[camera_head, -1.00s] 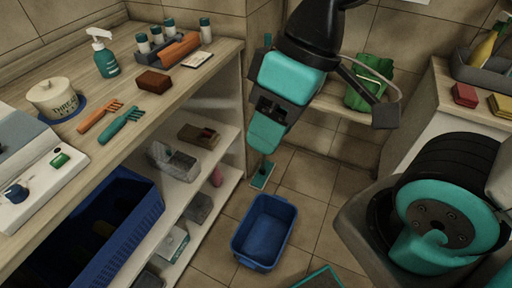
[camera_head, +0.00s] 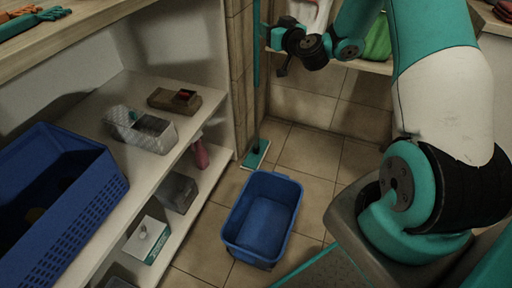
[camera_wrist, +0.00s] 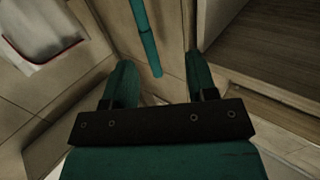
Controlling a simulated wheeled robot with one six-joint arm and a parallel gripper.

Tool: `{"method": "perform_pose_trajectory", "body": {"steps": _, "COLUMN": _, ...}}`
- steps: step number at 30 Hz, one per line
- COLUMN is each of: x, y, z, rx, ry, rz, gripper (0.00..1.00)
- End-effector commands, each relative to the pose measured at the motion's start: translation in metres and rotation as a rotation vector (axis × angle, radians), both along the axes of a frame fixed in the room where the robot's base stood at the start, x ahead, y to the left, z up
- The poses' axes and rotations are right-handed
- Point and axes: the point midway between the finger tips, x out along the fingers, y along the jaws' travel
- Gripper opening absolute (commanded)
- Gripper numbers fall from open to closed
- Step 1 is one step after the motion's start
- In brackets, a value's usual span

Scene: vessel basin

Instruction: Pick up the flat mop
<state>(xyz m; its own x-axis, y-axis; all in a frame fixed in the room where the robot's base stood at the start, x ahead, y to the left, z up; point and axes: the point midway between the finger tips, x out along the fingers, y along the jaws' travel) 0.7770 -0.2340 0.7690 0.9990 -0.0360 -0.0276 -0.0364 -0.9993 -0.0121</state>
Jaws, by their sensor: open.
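The flat mop stands upright in the corner by the shelf end. In the head view its thin teal handle (camera_head: 257,50) rises out of the top of the picture, and its flat teal head (camera_head: 256,154) rests on the floor. My gripper (camera_head: 272,36) is just right of the handle in the head view. In the wrist view my gripper's (camera_wrist: 160,65) two green fingers are apart with nothing held. The teal handle (camera_wrist: 145,38) shows in the gap between the fingertips, seemingly ahead of them; I cannot tell whether it touches either finger.
A blue basin (camera_head: 263,218) stands on the floor in front of the mop. The white shelf unit (camera_head: 208,105) on the left holds a blue crate (camera_head: 62,205) and several small items. Tiled walls meet close behind the mop. A white cloth-like item (camera_wrist: 40,25) hangs nearby.

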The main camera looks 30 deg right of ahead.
Motion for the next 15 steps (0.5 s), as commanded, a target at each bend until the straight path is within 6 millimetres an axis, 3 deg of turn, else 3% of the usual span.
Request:
{"method": "perform_pose_trajectory", "body": {"steps": 1, "x": -0.001, "y": -0.014, "z": -0.015, "rx": -0.006, "ry": -0.011, "rz": -0.043, "gripper": 0.52}}
{"method": "perform_pose_trajectory", "body": {"steps": 5, "x": 0.007, "y": -0.028, "z": -0.016, "rx": -0.015, "ry": -0.028, "rz": -0.087, "gripper": 0.52}}
{"method": "perform_pose_trajectory", "body": {"steps": 15, "x": 0.076, "y": -0.034, "z": -0.014, "rx": -0.016, "ry": -0.03, "rz": -0.085, "gripper": 0.52}}
